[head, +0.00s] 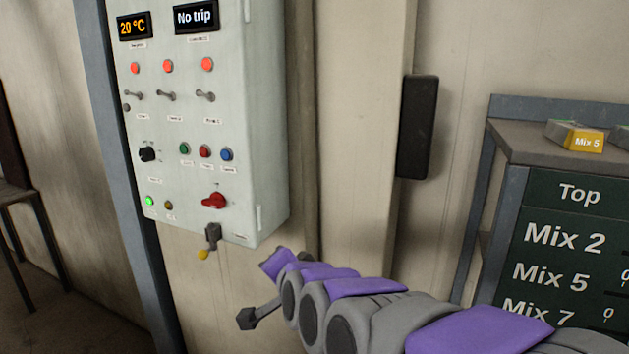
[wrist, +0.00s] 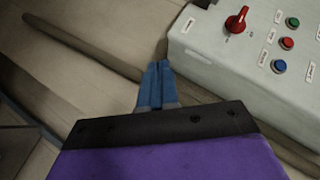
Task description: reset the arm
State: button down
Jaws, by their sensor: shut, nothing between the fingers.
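My gripper (wrist: 157,84) shows in the wrist view with its two blue fingers pressed together and nothing between them. It points toward the wall, just left of the control panel's edge, and appears apart from it. In the head view my purple and grey arm reaches in from the lower right and ends below and right of the panel; the fingers cannot be made out there. The pale control panel (head: 240,120) hangs on the wall at the left, and part of it fills the upper right of the wrist view (wrist: 222,48).
The panel carries a red rotary knob (head: 214,200), which also shows in the wrist view (wrist: 237,18), several buttons and toggle switches. A bench (head: 515,150) at right holds a yellow "Mix 5" block (head: 584,139) above a dark mix board (head: 575,255).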

jog(key=s+d+f+n+g+h, duration=0.4)
jog(key=s+d+f+g, duration=0.3)
jog(key=s+d+f, duration=0.7)
jog(key=s+d+f+n+g, duration=0.1)
jog(key=s+d+f+g, duration=0.1)
jog(key=s, duration=0.8)
jog(key=s+d+f+n+g+h, duration=0.1)
jog(key=s+d+g, duration=0.3)
jog(key=s, duration=0.6)
jog(key=shift+s+d+f+n+g+h, duration=0.3)
jog(key=shift+d+f+n+g, duration=0.15)
jog(key=shift+f+n, duration=0.1)
jog(key=shift+w, duration=0.1)
